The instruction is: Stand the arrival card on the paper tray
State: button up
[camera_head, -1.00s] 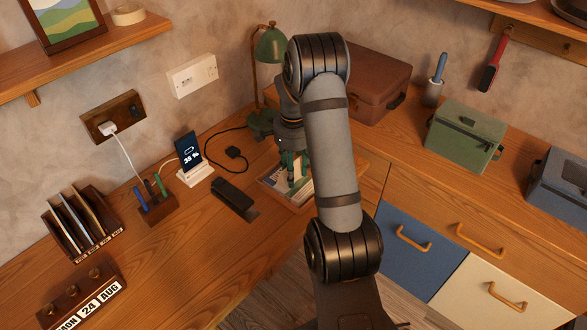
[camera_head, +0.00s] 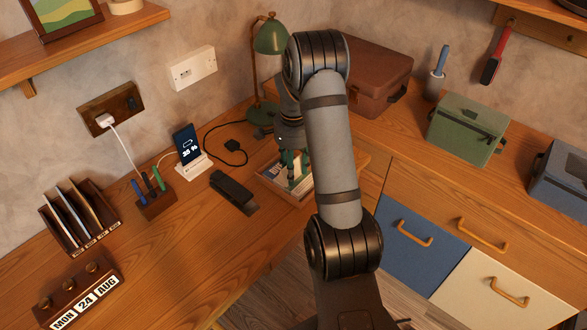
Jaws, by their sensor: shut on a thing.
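The paper tray (camera_head: 272,189) is a shallow wooden tray on the desk right of centre, with printed papers in it. My arm covers its right part. My gripper (camera_head: 292,163) points down over the tray, its green fingers shut on a small pale card, which I take as the arrival card (camera_head: 296,173). The card looks roughly upright, low over or touching the papers; I cannot tell which. Its right side and lower edge are partly hidden by my arm.
A green lamp (camera_head: 271,37) and a brown case (camera_head: 372,77) stand behind the tray. A black stapler-like object (camera_head: 233,192), a phone on a stand (camera_head: 187,146) and a cable lie left.

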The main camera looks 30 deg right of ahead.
jog(key=shift+f, duration=0.15)
jog(key=o, duration=0.9)
notch_tip(320, 180, up, 12)
jog(key=shift+r, duration=0.1)
dwell(0.3)
notch_tip(320, 180, down, 12)
jog(key=shift+f, duration=0.1)
jog(key=shift+r+p, duration=0.4)
jog(key=shift+r, duration=0.05)
